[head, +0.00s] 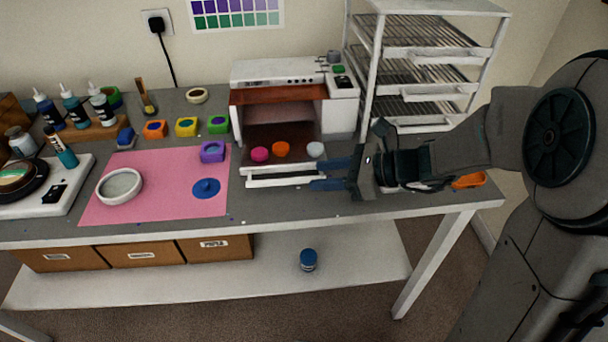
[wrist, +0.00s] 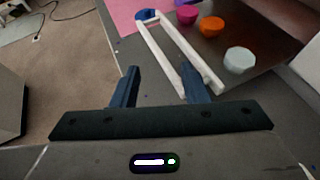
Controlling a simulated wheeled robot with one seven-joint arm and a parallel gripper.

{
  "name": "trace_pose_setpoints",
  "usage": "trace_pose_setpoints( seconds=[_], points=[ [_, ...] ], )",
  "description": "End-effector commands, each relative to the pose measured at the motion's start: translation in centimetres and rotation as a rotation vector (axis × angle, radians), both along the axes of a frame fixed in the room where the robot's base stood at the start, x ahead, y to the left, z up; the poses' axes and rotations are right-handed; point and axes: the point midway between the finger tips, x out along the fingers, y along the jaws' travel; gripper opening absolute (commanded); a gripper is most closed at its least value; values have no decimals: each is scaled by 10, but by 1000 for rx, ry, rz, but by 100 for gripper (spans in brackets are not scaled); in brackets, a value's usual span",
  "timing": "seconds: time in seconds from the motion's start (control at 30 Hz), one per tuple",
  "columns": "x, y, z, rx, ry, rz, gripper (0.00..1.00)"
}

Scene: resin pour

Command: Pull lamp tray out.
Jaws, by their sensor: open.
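The lamp (head: 284,90) is a white box with an orange-brown front panel, standing at the back of the bench. Its dark tray (head: 298,159) extends from the front opening and carries a pink, an orange and a pale cup. The tray's white bar handle (head: 282,177) runs along its front edge; it also shows in the wrist view (wrist: 166,52). My gripper (head: 322,174) is open at the handle's right end. In the wrist view my gripper (wrist: 160,78) has its fingers apart, the right fingertip close to the handle's near end. Contact cannot be told.
A pink mat (head: 150,205) with a white round dish (head: 119,186) and a blue piece (head: 206,188) lies left of the tray. A wire rack (head: 425,60) stands at the back right. An orange tray (head: 468,181) sits behind my arm.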

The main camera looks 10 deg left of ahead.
Motion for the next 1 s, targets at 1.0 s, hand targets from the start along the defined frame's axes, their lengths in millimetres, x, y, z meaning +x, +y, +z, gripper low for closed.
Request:
trace_pose_setpoints(
  seconds=[1.0],
  points=[
    [-8, -67, 27, -8, -5, 3, 41]
  ],
)
